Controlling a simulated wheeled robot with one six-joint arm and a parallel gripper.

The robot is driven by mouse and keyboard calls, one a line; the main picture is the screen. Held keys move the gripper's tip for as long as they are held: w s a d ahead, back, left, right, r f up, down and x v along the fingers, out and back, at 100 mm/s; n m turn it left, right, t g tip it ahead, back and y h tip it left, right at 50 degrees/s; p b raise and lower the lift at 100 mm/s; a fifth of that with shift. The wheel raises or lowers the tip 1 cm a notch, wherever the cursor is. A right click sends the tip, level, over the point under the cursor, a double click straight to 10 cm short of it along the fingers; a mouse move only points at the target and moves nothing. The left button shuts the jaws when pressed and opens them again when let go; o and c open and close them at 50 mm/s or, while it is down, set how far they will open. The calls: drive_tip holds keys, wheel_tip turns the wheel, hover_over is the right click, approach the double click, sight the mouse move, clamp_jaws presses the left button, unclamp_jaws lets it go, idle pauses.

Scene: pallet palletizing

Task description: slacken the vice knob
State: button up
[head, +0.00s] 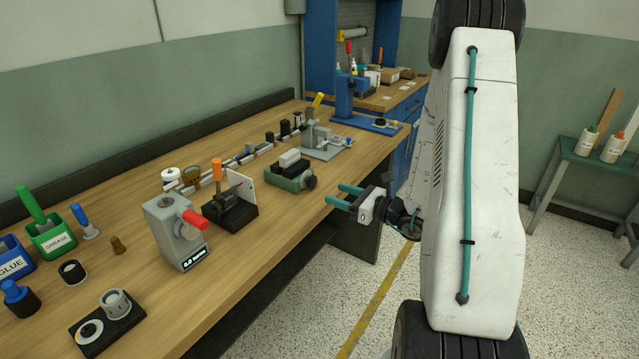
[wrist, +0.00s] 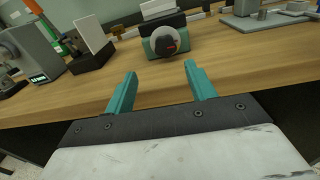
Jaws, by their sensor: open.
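The vice (head: 284,180) is a small green block with dark jaws and a pale block held on top, near the front edge of the workbench. Its round dark knob (head: 309,181) faces the front edge. In the wrist view the fingertips (wrist: 160,69) are apart, short of the knob.
The wooden bench (head: 250,262) has free room in front of the vice. A dark stand with an orange handle (head: 217,170) and a grey box with a red lever (head: 172,228) stand to the left. A grey clamp fixture (head: 322,140) stands behind right.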

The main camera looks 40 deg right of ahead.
sight(314, 181)
drive_tip(key=shift+m, duration=0.3)
drive_tip(key=x, duration=0.5)
drive_tip(key=d+x, duration=0.1)
drive_tip(key=x, duration=0.2)
drive_tip(key=shift+w+r, duration=0.2)
drive_tip(key=shift+r, duration=0.1)
drive_tip(key=c, duration=1)
